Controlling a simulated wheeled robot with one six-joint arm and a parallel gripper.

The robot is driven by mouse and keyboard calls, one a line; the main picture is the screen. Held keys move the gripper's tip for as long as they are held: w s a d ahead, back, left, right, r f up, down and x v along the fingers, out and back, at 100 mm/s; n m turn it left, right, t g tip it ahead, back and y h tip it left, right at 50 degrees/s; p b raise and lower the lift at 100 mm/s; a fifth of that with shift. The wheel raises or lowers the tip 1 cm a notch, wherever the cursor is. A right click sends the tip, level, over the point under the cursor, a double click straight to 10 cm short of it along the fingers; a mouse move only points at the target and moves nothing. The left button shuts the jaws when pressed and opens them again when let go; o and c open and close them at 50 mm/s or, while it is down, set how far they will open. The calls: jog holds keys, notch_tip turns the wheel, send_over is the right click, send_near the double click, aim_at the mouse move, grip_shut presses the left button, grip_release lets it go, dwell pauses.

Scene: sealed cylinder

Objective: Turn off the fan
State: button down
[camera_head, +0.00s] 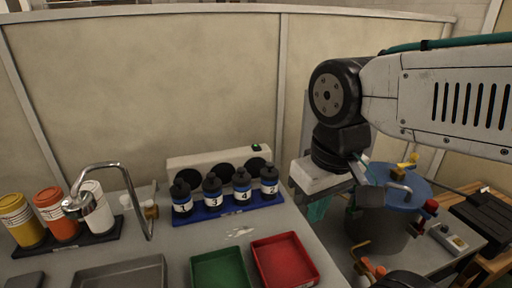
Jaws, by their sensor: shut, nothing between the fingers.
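The fan unit (212,160) is a long, low white box with several dark round openings along its front. It stands against the back wall, behind a row of bottles that hides part of it. A small dark switch with a green lit spot (256,147) sits on its top right end. My gripper (314,186) hangs from my arm to the right of the fan unit, apart from it and from the switch. It is shut and empty; its fingertips are hard to make out.
Numbered black bottles (212,186) stand in a blue rack in front of the fan. Green (220,268) and red (285,260) trays lie nearer. A metal tap (95,192) and several capped jars (56,213) stand left. A grey blue-lidded vessel (380,222) stands right.

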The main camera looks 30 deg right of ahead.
jog(key=w+d+t, duration=0.2)
jog(key=w+d, duration=0.1)
jog(key=w, duration=0.9)
jog(key=w+d+r+m+t, duration=0.1)
jog(key=w+d, duration=0.3)
jog(key=w, duration=0.9)
jog(key=w+d+r+t+h, duration=0.1)
jog(key=w+d+t, duration=0.1)
jog(key=w, duration=1)
jog(key=shift+w+d+m+t, duration=0.25)
jog(key=shift+d+m+t, duration=0.15)
jog(key=shift+d, duration=0.4)
jog(key=shift+f, duration=0.1)
send_over(257, 146)
jog(key=s, duration=0.2)
jog(key=f, duration=0.8)
jog(key=shift+w+a+f, duration=0.1)
jog(key=shift+w+a, duration=0.1)
jog(key=shift+a, duration=0.05)
jog(key=shift+s+f, duration=0.15)
jog(key=shift+f, duration=0.8)
jog(key=shift+s+f, duration=0.15)
jog(key=shift+f, duration=0.8)
